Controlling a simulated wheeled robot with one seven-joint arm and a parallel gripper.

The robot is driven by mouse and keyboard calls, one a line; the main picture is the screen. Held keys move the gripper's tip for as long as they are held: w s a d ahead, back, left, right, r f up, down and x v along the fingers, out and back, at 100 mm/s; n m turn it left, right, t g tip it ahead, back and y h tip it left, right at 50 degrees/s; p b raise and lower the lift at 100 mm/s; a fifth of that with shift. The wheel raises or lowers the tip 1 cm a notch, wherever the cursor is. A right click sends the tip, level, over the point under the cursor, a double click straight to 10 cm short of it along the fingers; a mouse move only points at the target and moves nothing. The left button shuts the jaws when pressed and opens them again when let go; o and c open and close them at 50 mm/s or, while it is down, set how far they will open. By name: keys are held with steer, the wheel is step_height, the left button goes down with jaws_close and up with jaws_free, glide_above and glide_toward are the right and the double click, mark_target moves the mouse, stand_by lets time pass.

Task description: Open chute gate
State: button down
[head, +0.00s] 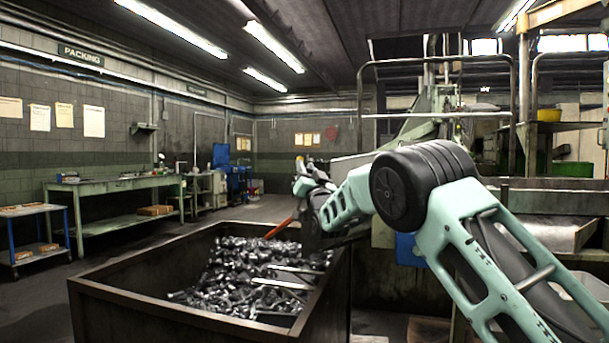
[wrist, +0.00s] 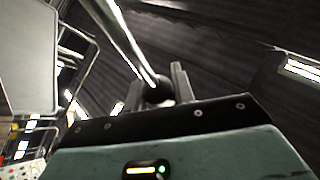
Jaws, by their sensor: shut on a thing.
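In the wrist view my gripper (wrist: 158,84) is shut on a dark ball knob (wrist: 158,93) at the end of a bright metal rod (wrist: 124,36). The knob sits between the two grey fingers, and the rod runs up and left from it. In the head view my arm reaches over the right rim of the bolt bin, and its own links hide the fingers and knob. A sloping pale metal panel (head: 347,167) shows behind my arm; I cannot tell whether it is the chute. The gate itself cannot be made out.
A dark steel bin (head: 205,326) full of bolts stands below my arm. An orange bar (head: 280,228) slants above its back edge. The forming machine (head: 432,118) with guard rails stands behind my arm.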

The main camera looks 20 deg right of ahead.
steer(key=shift+a, duration=0.1)
steer(key=c, duration=1.2)
jaws_free()
steer(key=b+v, duration=0.1)
steer(key=v, duration=1.6)
steer(key=shift+s+f, duration=0.15)
steer(key=shift+s, duration=0.05)
